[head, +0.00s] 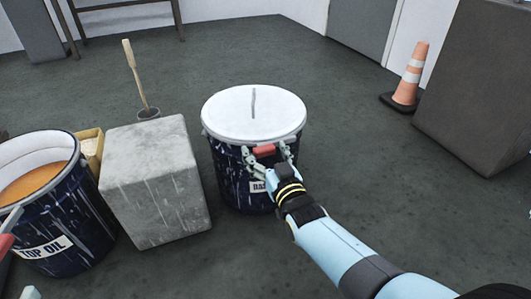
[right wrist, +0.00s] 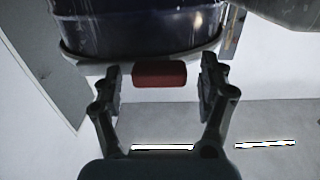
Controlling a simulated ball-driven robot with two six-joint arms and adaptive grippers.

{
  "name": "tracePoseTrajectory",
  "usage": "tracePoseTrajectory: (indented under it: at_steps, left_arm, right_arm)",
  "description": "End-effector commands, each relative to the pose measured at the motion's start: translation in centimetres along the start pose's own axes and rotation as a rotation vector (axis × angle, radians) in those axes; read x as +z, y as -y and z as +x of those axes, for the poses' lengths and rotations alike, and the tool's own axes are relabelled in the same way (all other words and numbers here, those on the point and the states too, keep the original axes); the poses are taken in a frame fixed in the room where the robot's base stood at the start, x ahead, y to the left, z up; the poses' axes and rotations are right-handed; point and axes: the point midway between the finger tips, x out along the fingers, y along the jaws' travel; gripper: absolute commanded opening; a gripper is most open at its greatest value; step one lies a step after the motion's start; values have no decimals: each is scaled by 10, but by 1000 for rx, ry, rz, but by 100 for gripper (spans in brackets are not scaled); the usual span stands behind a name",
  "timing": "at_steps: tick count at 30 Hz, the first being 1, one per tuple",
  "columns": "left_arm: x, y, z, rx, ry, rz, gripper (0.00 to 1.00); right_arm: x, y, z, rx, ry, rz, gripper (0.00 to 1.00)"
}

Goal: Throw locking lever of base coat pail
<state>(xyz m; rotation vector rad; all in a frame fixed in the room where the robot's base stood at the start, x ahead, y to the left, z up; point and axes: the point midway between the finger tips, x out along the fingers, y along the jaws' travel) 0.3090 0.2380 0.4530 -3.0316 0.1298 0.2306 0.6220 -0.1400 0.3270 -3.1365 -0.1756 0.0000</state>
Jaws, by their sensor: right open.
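The base coat pail (head: 229,174) is dark blue with white drips and a partly hidden label. It stands on the floor at mid-view under a white lid (head: 254,112) with a grey line on top. Its red locking lever (head: 264,150) is at the front of the rim. In the right wrist view the lever (right wrist: 159,74) lies between the open fingers, with a gap on each side. My right gripper (head: 269,158) is open around the lever and not closed on it. It also shows in the right wrist view (right wrist: 160,88).
A grey block (head: 155,185) stands just left of the pail. Beyond it are an open pail labelled TOP OIL (head: 75,220), a yellowish box (head: 90,146) and a wooden-handled plunger-like tool (head: 134,75). An orange cone (head: 410,75) and dark box (head: 480,90) stand right. Floor between is clear.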

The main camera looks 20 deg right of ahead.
Motion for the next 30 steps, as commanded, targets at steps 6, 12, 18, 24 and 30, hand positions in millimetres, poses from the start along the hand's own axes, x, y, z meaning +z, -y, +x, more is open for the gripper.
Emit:
tracePoseTrajectory:
  at_steps: [6,12,18,24,30]
  left_arm:
    - [0,0,0,0,0,0,40]
    - [0,0,0,0,0,0,40]
    - [0,0,0,0,0,0,40]
    - [0,0,0,0,0,0,40]
    - [0,0,0,0,0,0,40]
  right_arm:
    - [2,0,-29,0,3,1,76]
    - [2,0,-75,0,4,0,76]
    - [1,0,-108,0,2,0,76]
    - [0,0,-119,0,1,0,76]
    - [0,0,-119,0,1,0,76]
